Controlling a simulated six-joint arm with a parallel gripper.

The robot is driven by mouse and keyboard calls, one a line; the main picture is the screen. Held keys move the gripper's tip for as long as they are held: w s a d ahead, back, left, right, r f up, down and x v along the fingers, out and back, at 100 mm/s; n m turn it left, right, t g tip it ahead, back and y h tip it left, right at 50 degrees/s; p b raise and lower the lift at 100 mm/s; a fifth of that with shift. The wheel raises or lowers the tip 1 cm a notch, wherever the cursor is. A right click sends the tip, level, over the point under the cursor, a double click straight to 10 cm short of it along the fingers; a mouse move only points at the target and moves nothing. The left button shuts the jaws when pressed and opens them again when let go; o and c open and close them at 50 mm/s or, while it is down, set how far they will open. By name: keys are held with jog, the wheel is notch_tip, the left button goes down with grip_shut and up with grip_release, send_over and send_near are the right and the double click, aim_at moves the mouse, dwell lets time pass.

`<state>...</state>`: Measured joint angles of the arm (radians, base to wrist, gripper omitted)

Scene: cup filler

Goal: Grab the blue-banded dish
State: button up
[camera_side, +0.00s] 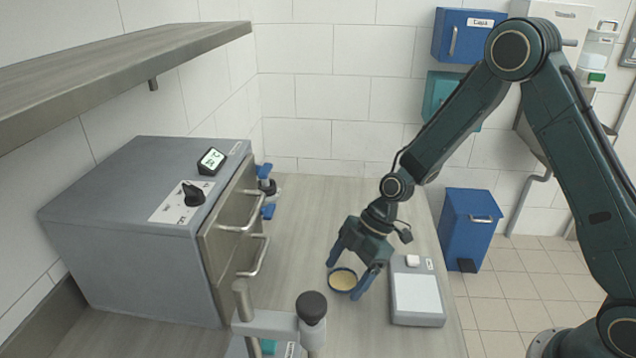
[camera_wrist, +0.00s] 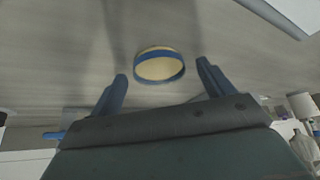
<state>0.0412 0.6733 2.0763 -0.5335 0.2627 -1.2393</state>
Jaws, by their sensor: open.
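The blue-banded dish (camera_side: 343,280) is a small round dish with a blue rim band and a pale yellow inside, on the grey bench. My gripper (camera_side: 348,272) is low over the bench with its two blue fingers apart, one on either side of the dish in the side view. In the wrist view the dish (camera_wrist: 159,65) lies ahead of the open gripper (camera_wrist: 163,80), roughly centred between the fingertips and a little beyond them. Nothing is held. Whether a finger touches the dish cannot be told.
A scale with a pale plate (camera_side: 416,294) stands just right of my gripper. A grey oven-like box (camera_side: 150,225) with handles stands at left. A stand with a black knob (camera_side: 311,308) is in front. A shelf (camera_side: 120,75) overhangs at upper left. Bench behind the dish is clear.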

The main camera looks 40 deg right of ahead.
aim_at(346, 275)
dwell(0.4)
jog(key=c, duration=1.1)
jog(key=shift+o, duration=0.2)
jog(key=shift+r, duration=0.1)
notch_tip(346, 275, up, 20)
dwell(0.4)
